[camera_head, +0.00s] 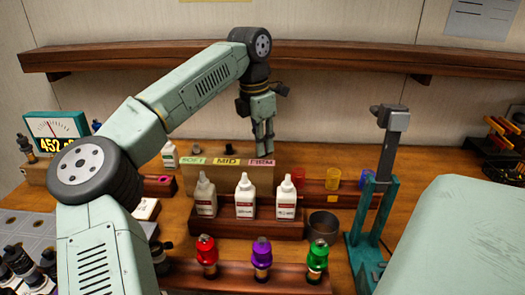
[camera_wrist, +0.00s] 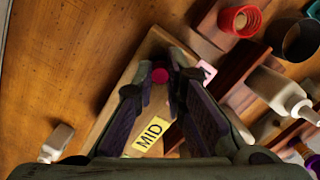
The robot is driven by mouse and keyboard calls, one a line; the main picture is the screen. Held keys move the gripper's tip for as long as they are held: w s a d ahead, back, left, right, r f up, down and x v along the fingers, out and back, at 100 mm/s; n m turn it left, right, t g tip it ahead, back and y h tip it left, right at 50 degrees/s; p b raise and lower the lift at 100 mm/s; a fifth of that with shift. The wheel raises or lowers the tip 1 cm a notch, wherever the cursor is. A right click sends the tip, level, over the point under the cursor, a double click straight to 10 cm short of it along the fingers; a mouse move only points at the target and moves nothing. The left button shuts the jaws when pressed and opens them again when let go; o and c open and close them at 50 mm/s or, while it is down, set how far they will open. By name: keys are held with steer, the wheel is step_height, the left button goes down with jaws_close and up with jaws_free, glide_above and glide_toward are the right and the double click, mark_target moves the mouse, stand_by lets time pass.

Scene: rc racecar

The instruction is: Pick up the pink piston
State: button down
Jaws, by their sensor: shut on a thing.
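The pink piston (camera_wrist: 160,75) shows in the wrist view as a small round crimson-pink top between my fingertips. My gripper (camera_wrist: 160,80) is shut on it, with a finger on each side. In the head view my gripper (camera_head: 264,147) points down over the right end of the wooden block (camera_head: 228,178), behind its pink FIRM label. The piston cannot be made out in the head view. Whether its lower end is in the block or clear of it, I cannot tell.
White bottles (camera_head: 245,196) stand in a rack in front of the block. Red, purple and green-capped parts (camera_head: 261,254) line the front rack. A dark cup (camera_head: 322,225) and a teal stand (camera_head: 372,220) are on the right. A shelf (camera_head: 330,60) runs along the wall.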

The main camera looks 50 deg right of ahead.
step_height(320, 180, up, 10)
steer(key=shift+b, duration=0.3)
stand_by(0.3)
